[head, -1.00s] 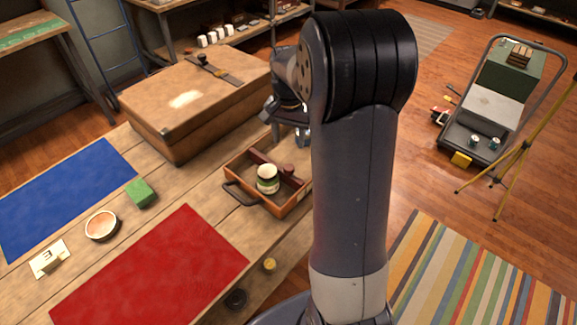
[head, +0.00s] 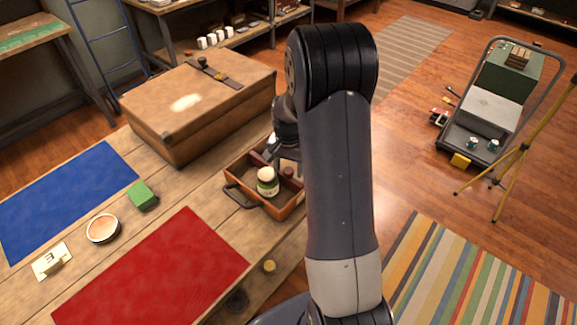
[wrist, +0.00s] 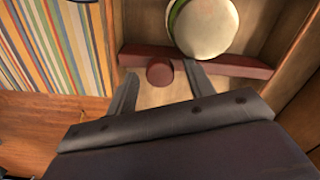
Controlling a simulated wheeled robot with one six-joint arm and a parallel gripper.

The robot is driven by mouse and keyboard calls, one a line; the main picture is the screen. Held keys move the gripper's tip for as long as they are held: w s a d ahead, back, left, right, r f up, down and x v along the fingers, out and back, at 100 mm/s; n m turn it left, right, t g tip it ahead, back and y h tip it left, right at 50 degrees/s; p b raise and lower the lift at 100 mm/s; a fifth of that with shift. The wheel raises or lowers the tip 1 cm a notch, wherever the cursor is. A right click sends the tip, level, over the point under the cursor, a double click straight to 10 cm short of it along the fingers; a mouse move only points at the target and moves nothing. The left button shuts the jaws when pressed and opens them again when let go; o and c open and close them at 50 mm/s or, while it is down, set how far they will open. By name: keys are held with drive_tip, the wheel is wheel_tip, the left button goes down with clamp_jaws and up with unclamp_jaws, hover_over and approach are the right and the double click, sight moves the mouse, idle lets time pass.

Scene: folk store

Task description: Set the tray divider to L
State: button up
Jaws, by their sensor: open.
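The tray (head: 290,209) is a shallow orange-brown box on the bench, with a dark handle at its left. Its divider is a dark red bar (wrist: 240,68) with a round red knob (wrist: 160,74). A jar with a cream lid and green body (head: 268,182) stands in the tray, close beside the divider. My gripper (wrist: 160,75) is open, with one finger on each side of the knob in the wrist view. Whether the fingers touch the knob or the bar is unclear. My arm covers part of the tray's right side in the head view. No L mark is readable.
A large brown case (head: 200,105) stands behind the tray. A red mat (head: 150,270), blue mat (head: 65,195), green block (head: 142,195), round bowl (head: 103,228) and marked card (head: 52,262) lie on the bench. The floor to the right has a cart (head: 480,130) and striped rug (head: 460,270).

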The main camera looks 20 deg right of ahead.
drive_tip(key=shift+c, duration=0.2)
clamp_jaws()
idle(0.3)
drive_tip(key=shift+w+d, duration=0.2)
drive_tip(key=shift+d, duration=0.15)
drive_tip(key=w+d, duration=0.1)
drive_tip(key=d, duration=0.2)
drive_tip(key=w+d, duration=0.2)
drive_tip(key=d, duration=0.2)
drive_tip(key=w+d, duration=0.2)
drive_tip(key=d, duration=0.1)
drive_tip(key=shift+d, duration=0.2)
drive_tip(key=shift+o, duration=0.2)
unclamp_jaws()
